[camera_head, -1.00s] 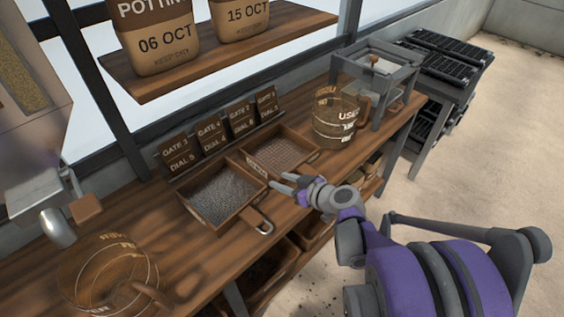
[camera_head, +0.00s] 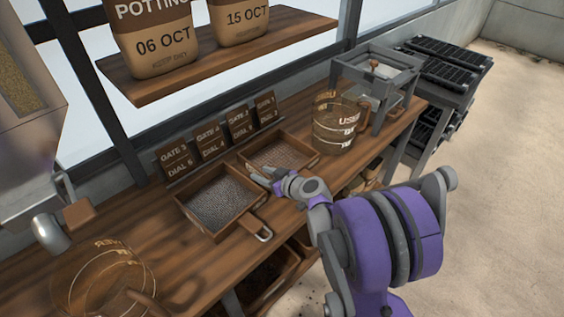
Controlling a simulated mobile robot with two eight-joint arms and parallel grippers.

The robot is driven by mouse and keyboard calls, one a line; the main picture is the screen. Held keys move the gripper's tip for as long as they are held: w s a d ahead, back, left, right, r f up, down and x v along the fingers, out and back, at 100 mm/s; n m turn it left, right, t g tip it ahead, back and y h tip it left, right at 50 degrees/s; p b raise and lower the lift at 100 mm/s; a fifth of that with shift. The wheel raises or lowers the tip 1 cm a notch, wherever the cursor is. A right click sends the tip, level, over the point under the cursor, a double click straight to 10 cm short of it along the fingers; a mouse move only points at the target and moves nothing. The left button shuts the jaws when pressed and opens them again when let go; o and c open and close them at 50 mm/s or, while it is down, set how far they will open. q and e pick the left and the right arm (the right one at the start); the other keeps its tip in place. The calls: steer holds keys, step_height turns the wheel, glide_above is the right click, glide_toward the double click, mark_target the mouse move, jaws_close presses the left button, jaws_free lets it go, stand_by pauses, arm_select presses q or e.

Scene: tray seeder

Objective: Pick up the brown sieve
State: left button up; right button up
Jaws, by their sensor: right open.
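Two square wooden-framed sieves lie side by side on the bench. The right one (camera_head: 311,160) has brownish mesh, and my right gripper and wrist cover its near side, so its handle is hidden. The left one (camera_head: 185,208) has grey mesh and a handle ending in a metal loop toward the bench's front edge. My right gripper (camera_head: 257,176) is open and empty, its fingers pointing left. It appears over the near left corner of the brownish sieve, beside the grey one; I cannot tell its exact height or any contact. My left gripper is not in view.
Several gate and dial cards (camera_head: 209,140) stand behind the sieves. A lettered clear jug (camera_head: 334,135) stands to the right, another (camera_head: 88,290) at the lower left. A grey stand (camera_head: 362,84) is at the bench's far end. A shelf (camera_head: 225,64) with bags hangs above.

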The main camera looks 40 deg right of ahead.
jaws_close()
stand_by(1.4)
